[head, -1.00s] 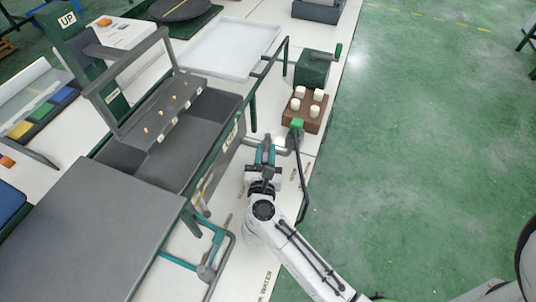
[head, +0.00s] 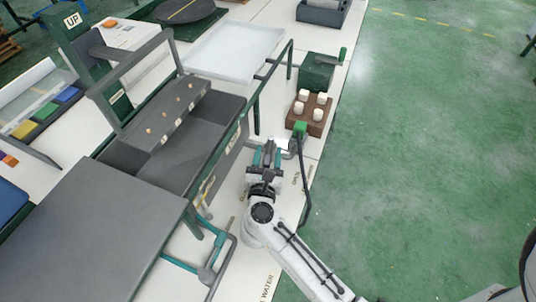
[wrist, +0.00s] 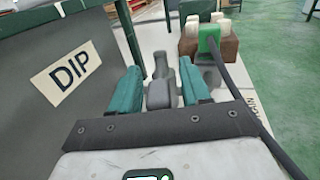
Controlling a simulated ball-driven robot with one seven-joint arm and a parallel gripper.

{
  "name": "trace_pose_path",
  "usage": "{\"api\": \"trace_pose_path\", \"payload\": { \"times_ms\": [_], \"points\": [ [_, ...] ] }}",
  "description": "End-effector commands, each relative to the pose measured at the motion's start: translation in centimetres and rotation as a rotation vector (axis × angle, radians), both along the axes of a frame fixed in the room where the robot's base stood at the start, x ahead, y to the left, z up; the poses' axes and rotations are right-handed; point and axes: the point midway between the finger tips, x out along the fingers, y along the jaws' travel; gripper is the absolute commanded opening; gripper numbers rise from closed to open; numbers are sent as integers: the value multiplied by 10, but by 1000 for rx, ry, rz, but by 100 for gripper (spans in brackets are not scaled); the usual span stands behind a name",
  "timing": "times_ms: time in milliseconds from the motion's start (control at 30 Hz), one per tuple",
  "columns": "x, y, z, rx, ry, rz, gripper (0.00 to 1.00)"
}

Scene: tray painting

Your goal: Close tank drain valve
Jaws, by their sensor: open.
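My gripper (head: 267,155) is open beside the dark grey tank (head: 215,105), on the side near the table's right edge. In the wrist view, its teal fingers (wrist: 160,78) stand on either side of a grey valve-like part (wrist: 158,94), with an upright piece. I cannot tell whether the fingers touch it. The tank wall (wrist: 40,60) with its DIP label fills the left of the wrist view. In the head view my gripper mostly hides the valve part, so its handle position is unclear.
A green-topped piece (head: 299,128) with a dark hose stands just beyond my gripper, against a brown block (head: 309,112) with white pegs. A green crank box (head: 317,70) is farther back. Dark green rails run along the tank. Green floor lies open to the right.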

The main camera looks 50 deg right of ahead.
Motion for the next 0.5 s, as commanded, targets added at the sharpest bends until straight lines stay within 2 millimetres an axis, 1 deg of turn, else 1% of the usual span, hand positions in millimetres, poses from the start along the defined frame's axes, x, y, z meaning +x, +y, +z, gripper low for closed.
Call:
{"api": "trace_pose_path", "payload": {
  "times_ms": [167, 267, 500],
  "points": [
    [-5, 8, -2, 2, 1, 2, 47],
    [-13, 20, -3, 2, 1, 2, 47],
    [-39, 59, -4, 2, 2, 3, 47]
  ]
}}
